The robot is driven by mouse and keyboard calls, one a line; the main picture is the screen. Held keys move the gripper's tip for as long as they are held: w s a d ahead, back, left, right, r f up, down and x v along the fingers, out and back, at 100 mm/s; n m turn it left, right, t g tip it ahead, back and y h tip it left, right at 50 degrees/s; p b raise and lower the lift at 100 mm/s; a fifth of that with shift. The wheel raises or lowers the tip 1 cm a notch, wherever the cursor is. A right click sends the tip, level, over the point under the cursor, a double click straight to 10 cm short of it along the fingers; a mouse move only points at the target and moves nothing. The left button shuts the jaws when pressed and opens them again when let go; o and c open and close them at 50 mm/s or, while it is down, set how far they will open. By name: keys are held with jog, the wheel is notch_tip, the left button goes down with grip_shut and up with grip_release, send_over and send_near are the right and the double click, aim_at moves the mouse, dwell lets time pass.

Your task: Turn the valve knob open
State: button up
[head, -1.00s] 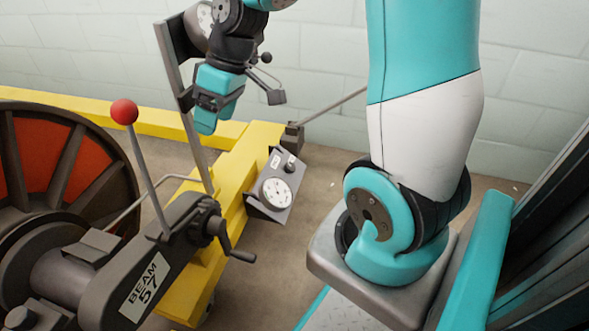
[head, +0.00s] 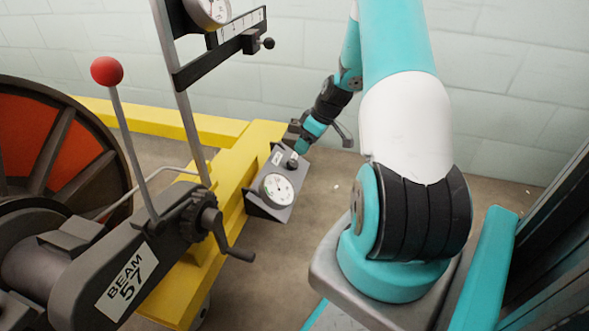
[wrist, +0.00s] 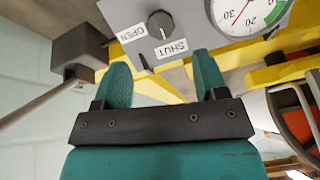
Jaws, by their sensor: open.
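The valve knob (wrist: 160,24) is a small dark round knob on a grey panel (wrist: 185,30), between an OPEN label (wrist: 131,33) and a SHUT label (wrist: 171,49). A pale mark on the knob appears to face the SHUT side. The knob also shows in the head view (head: 291,164), at the panel's upper end. My gripper (wrist: 162,68) is open and empty, its two teal fingers apart. Its fingertips point toward the panel, and the knob shows beyond the gap between them, apart from both. In the head view my gripper (head: 303,147) is just above the knob.
A white dial gauge (head: 277,190) sits beside the knob on the panel. The panel is by the yellow beam (head: 228,172). A dark block with a rod (wrist: 80,50) lies left of my fingers. A crank (head: 222,234) and red-balled lever (head: 107,72) stand left.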

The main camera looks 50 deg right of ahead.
aim_at(294, 163)
jog(key=b+x, duration=0.4)
jog(key=x, duration=0.5)
jog(key=shift+w+f, duration=0.1)
jog(key=shift+f, duration=0.05)
jog(key=c, duration=0.9)
